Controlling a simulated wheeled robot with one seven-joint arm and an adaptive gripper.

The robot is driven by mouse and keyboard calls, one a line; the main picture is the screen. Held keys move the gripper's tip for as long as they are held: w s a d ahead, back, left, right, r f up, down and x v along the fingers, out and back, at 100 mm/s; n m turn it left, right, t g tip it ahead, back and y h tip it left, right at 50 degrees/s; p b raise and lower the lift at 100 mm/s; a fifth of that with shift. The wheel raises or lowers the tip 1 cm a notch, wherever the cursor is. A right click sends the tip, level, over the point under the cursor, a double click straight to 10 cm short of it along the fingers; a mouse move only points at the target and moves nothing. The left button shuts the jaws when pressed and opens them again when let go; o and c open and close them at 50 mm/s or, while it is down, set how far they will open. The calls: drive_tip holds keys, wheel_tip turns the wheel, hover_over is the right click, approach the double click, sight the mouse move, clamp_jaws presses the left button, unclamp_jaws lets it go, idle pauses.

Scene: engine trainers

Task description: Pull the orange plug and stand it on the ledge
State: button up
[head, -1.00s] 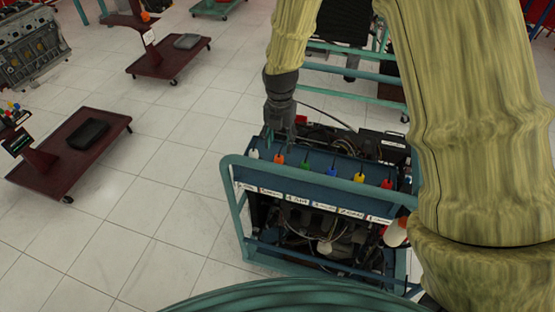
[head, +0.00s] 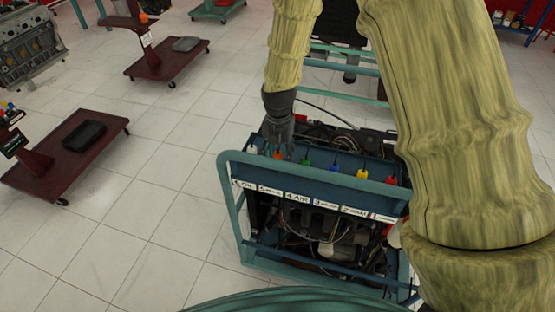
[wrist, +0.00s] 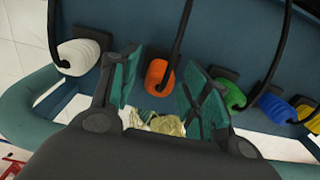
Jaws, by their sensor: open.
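The orange plug (wrist: 160,77) sits in its socket on the blue panel, with a black cable rising from it. In the wrist view it lies between the open teal fingers of my gripper (wrist: 158,92), with a gap on each side. In the head view the orange plug (head: 278,154) shows just below my gripper (head: 280,148), second from the left in the row. The blue ledge (head: 322,172) runs along the trainer's front, below the plugs, and bears white labels.
A white plug (wrist: 82,55) is left of the orange one. A green plug (wrist: 228,95), a blue plug (wrist: 275,106) and a yellow plug (wrist: 308,115) are to the right. Black cables hang close to my fingers. A teal frame rail (wrist: 35,105) borders the panel.

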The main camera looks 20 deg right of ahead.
sight(278, 152)
drive_tip(key=shift+f, duration=0.55)
drive_tip(key=shift+p, duration=0.35)
idle(1.1)
clamp_jaws()
drive_tip(key=shift+r, duration=0.15)
drive_tip(key=shift+r+p, duration=2.3)
drive_tip(key=shift+r, duration=0.45)
drive_tip(key=shift+r, duration=0.15)
